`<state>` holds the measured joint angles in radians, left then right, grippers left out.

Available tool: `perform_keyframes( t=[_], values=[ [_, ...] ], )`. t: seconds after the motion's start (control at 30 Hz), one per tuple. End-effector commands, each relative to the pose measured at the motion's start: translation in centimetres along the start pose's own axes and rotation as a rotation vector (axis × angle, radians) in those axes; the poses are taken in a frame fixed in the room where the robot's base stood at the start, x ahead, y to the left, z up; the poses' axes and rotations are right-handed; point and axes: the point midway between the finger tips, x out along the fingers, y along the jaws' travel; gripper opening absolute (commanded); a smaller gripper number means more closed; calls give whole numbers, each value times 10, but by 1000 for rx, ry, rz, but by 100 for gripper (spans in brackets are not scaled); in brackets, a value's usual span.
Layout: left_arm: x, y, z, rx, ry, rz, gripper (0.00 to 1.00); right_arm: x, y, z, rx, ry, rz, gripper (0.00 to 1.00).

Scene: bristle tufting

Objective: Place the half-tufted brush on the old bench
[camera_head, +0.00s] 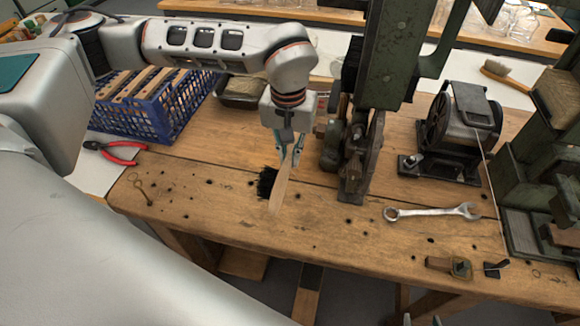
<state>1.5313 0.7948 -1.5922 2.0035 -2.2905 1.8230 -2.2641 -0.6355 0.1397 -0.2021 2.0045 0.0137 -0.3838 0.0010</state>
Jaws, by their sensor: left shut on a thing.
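The half-tufted brush (280,187) has a pale wooden body with a patch of black bristles (266,182) on its left side. My left gripper (290,158) is shut on the upper end of the brush and points down. The brush hangs steeply over the middle of the old wooden bench (225,220). I cannot tell whether its lower end touches the bench top.
A green machine (380,60) stands just right of the gripper. A blue crate (150,105) and red pliers (115,152) are left. The bench's front left is mostly clear.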

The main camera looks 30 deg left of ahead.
Motion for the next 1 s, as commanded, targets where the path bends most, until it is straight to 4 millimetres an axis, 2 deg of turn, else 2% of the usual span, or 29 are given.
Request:
perform_keyframes(
  t=[0.13, 0.3, 0.4, 0.77, 0.8, 0.87, 1.0],
  values=[
    [9, 0, 1, -1, -2, 0, 0, 1, 0, 0, -1, 1, 1, 40],
    [35, 0, 2, -2, -5, -1, 0, 3, 0, 5, -3, -4, 0, 40],
    [44, 0, 2, -1, -1, 0, 0, 3, -1, 7, -5, -7, 0, 40],
    [46, 0, 2, 0, 0, 0, 0, 3, -1, 6, -5, -6, 0, 40],
    [47, 0, 2, 0, 0, 0, 13, 3, -1, 6, -5, -6, 0, 40],
    [46, 0, 2, 0, 0, 0, 27, 3, -1, 6, -5, -6, 0, 40],
    [46, 0, 2, 0, 0, 0, 27, 3, -1, 6, -5, -6, 0, 40]
  ],
)
